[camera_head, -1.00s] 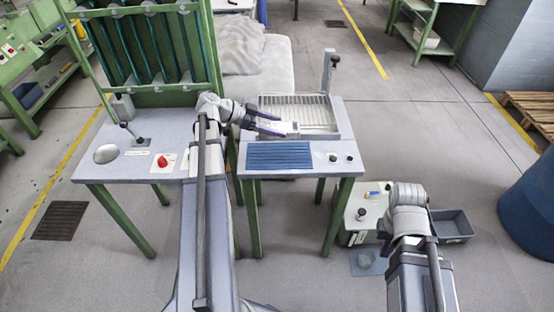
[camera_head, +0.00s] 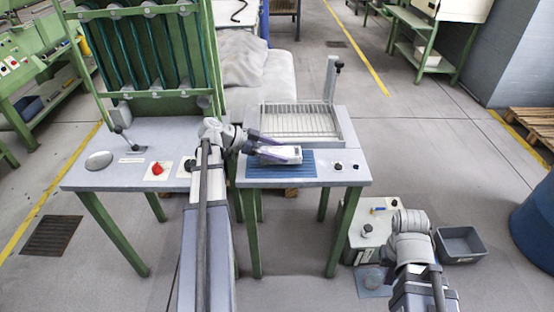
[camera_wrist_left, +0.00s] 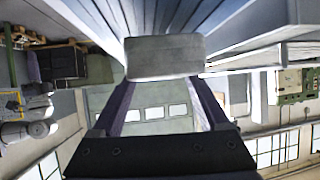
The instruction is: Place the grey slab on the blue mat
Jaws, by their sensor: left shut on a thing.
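The grey slab (camera_head: 280,155) is held between the fingers of my left gripper (camera_head: 274,150), over the blue ribbed mat (camera_head: 301,167). The mat lies on the front left of the right-hand table, and its right part and front edge show past the slab. I cannot tell whether the slab touches it. In the left wrist view the slab (camera_wrist_left: 165,57) sits at the ends of the two dark fingers, with bluish ribs (camera_wrist_left: 95,18) behind it. My right arm is at the lower right of the head view; its gripper fingers do not show.
A wire-rack tray (camera_head: 300,121) stands behind the mat, with an upright post (camera_head: 330,80) at its right. The left table carries a red knob (camera_head: 157,168). A grey bin (camera_head: 461,244) stands on the floor.

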